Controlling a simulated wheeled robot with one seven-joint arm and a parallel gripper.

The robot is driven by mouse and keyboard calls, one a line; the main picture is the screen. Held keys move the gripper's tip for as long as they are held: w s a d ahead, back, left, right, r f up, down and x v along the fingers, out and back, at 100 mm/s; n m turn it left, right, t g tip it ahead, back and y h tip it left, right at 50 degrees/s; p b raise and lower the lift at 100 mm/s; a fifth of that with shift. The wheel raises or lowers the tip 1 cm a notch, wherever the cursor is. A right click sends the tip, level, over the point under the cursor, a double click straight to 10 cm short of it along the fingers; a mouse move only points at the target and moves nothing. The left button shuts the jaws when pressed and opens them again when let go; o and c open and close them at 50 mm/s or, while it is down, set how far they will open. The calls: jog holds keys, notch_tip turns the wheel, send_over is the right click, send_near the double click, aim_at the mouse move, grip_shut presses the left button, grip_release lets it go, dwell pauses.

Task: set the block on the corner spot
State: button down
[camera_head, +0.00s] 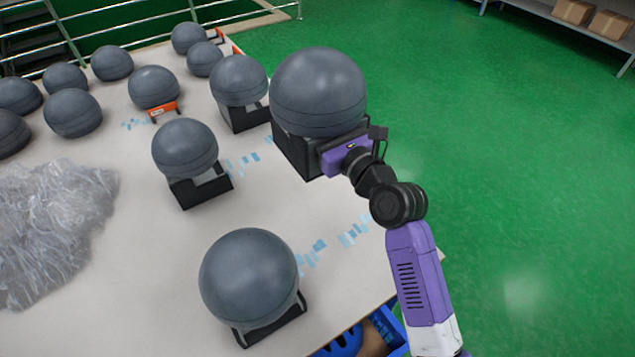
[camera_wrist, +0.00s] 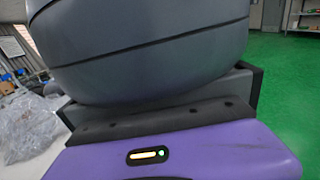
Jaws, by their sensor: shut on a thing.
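A black block-like base (camera_head: 293,150) with a large dark grey ball (camera_head: 318,90) on top is at the far end of my arm, over the table's right side. My gripper (camera_head: 335,155), purple, is shut on this block from its right side. In the wrist view, the grey ball (camera_wrist: 150,50) fills the top, and a dark edge of the block (camera_wrist: 257,85) shows beyond my purple gripper (camera_wrist: 170,125). The fingertips are hidden. I cannot tell whether the block touches the table. I cannot pick out a marked corner spot; pale blue marks (camera_head: 355,230) lie near the right edge.
Similar grey balls on black bases stand at the front (camera_head: 250,275), middle (camera_head: 185,150) and just left of the held one (camera_head: 240,80). Several more stand farther back. Crumpled clear plastic (camera_head: 50,230) lies at left. A blue crate (camera_head: 388,328) sits by the front edge.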

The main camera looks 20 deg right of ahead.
jog(key=shift+f+b, duration=4.7)
jog(key=shift+f, duration=4.95)
jog(key=shift+f, duration=0.2)
jog(key=c, duration=1.5)
grip_release()
jog(key=shift+f, duration=0.1)
jog(key=shift+o, duration=0.2)
jog(key=shift+r, duration=0.2)
jog(key=s, duration=0.4)
jog(key=s+d, duration=0.1)
jog(key=s, duration=0.3)
jog(key=s+d, duration=0.1)
jog(key=s, duration=0.2)
jog(key=shift+s+d, duration=0.2)
jog(key=shift+s, duration=0.2)
